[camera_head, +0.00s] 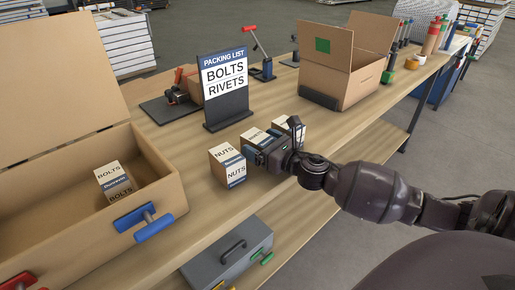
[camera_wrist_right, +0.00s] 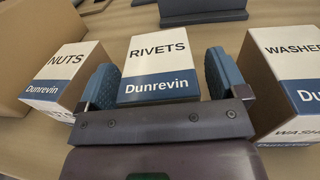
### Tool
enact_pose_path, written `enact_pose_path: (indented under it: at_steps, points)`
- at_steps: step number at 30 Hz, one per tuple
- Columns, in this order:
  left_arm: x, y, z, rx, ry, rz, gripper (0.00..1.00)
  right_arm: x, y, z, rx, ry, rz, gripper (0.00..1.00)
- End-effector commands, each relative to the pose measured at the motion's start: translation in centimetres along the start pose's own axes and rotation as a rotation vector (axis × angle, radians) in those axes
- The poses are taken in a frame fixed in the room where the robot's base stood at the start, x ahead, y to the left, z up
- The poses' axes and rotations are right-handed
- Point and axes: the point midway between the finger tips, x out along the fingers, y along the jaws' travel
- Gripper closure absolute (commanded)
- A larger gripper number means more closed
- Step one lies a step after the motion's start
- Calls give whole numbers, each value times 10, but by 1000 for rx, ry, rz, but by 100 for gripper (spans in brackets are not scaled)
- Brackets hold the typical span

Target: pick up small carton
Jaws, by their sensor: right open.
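Three small white-and-brown cartons stand in a row on the wooden table. The NUTS carton (camera_head: 227,168) is at the left, and it also shows in the right wrist view (camera_wrist_right: 62,72). The RIVETS carton (camera_wrist_right: 158,55) is in the middle, and the WASHERS carton (camera_wrist_right: 290,70) is at the right. My right gripper (camera_wrist_right: 161,82) is open, with one blue finger pad on each side of the RIVETS carton. I cannot tell whether the pads touch it. In the head view my right gripper (camera_head: 268,152) partly hides the middle and right cartons. My left gripper is not in view.
A PACKING LIST sign (camera_head: 226,88) reading BOLTS and RIVETS stands behind the cartons. A large open box (camera_head: 160,175) at the left holds a BOLTS carton (camera_head: 113,180). Another open box (camera_head: 345,75) with a green patch stands farther back. A grey toolbox (camera_head: 228,255) sits below.

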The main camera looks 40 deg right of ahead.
Motion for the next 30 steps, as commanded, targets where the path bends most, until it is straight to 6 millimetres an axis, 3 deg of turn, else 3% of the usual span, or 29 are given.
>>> enact_pose_path:
  at_steps: [9, 21, 30]
  points:
    - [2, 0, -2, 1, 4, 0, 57, 3, 0, 0, 0, 0, -1, 10]
    - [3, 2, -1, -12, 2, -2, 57, 3, 0, 0, 0, 0, 0, 71]
    - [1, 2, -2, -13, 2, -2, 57, 3, 0, 5, -2, -3, 0, 72]
